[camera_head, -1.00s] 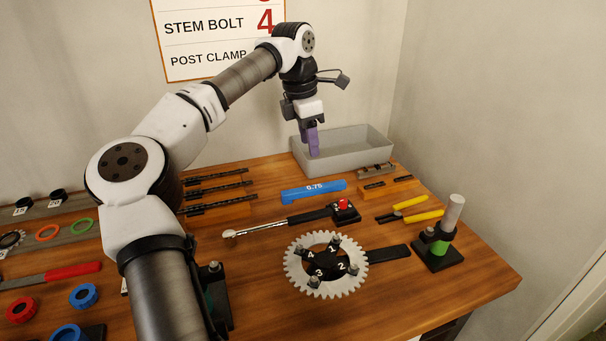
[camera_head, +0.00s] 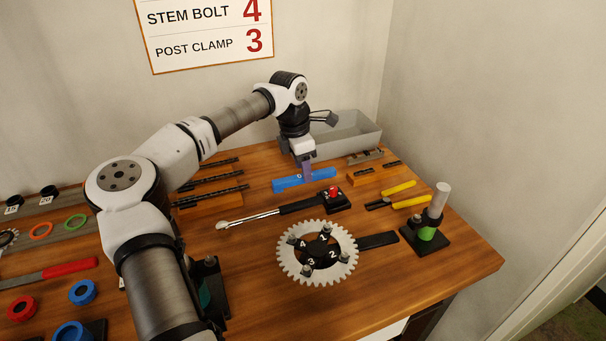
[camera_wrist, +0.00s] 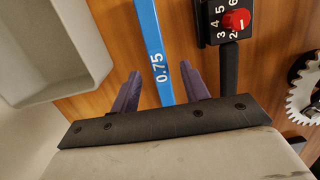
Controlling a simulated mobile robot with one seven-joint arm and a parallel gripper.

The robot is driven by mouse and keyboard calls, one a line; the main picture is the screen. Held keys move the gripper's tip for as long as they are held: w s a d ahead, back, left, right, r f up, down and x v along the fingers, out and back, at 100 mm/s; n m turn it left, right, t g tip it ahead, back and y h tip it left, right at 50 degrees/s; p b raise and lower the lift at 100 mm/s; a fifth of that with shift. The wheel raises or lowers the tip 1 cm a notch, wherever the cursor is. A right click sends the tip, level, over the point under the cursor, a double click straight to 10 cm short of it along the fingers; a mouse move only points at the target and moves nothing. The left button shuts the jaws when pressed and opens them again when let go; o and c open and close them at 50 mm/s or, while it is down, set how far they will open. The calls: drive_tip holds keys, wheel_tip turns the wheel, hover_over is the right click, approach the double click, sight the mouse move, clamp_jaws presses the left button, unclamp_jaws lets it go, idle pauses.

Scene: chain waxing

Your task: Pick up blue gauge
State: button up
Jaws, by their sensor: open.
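The blue gauge (camera_head: 288,184) is a flat blue bar lying on the wooden bench, below the grey bin. In the wrist view the blue gauge (camera_wrist: 151,40) runs upright in the picture, with "0.75" in white on it. My gripper (camera_head: 307,170) is low over the gauge and hides part of it in the head view. In the wrist view its purple fingers (camera_wrist: 160,82) are apart, one on each side of the gauge, with bench wood showing in the gaps. The height of the fingertips over the bench is hard to tell.
The grey bin (camera_head: 366,144) stands behind the gauge. A torque wrench (camera_head: 250,219) with a red-knobbed dial box (camera_head: 334,201) lies just in front of the gauge. Farther forward is a numbered chainring (camera_head: 280,263). A wooden block with black chain pieces (camera_head: 210,206) stands to the left.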

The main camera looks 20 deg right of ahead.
drive_tip(key=shift+d+f, duration=0.2)
drive_tip(key=shift+f, duration=0.9)
clamp_jaws()
drive_tip(key=shift+r, duration=0.15)
